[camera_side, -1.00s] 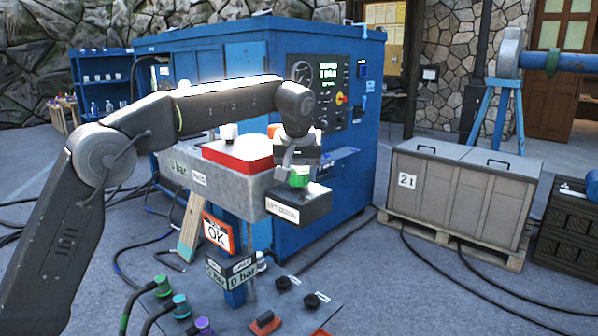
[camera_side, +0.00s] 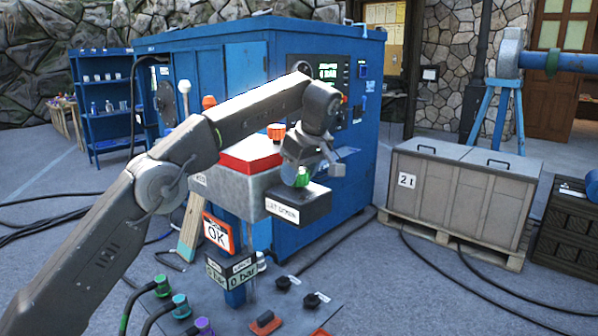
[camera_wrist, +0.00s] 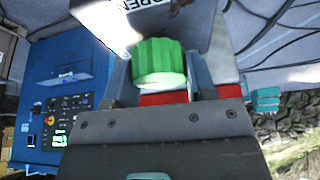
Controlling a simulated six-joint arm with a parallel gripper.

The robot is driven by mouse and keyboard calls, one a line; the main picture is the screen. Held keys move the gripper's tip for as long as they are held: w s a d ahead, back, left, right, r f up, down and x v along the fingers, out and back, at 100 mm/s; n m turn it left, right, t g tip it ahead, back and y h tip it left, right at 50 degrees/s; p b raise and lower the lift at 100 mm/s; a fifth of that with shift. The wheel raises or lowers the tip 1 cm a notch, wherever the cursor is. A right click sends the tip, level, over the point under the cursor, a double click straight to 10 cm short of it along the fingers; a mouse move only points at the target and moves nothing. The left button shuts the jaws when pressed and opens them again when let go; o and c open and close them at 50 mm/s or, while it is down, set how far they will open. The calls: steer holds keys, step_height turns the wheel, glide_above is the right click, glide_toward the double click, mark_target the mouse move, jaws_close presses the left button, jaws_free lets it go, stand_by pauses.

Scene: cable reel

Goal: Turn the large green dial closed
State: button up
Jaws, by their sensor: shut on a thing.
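The green dial (camera_side: 302,177) sits on top of a grey box (camera_side: 297,207) with a white label on its front. In the wrist view, the ribbed green dial (camera_wrist: 160,63) stands between my two fingers, and part of a label reading "OPEN" shows on the grey surface above it. My gripper (camera_side: 312,168) is shut on the dial, tilted over it from above; it also shows in the wrist view (camera_wrist: 161,72). In the side view my wrist and fingers partly hide the dial.
A red-topped block (camera_side: 250,153) and an orange knob (camera_side: 276,131) stand left of the dial. A large blue cabinet (camera_side: 230,75) stands behind; a crate (camera_side: 465,195) is at right.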

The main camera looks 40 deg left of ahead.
steer(key=shift+n, duration=0.5)
steer(key=o, duration=0.9)
steer(key=shift+m, duration=0.3)
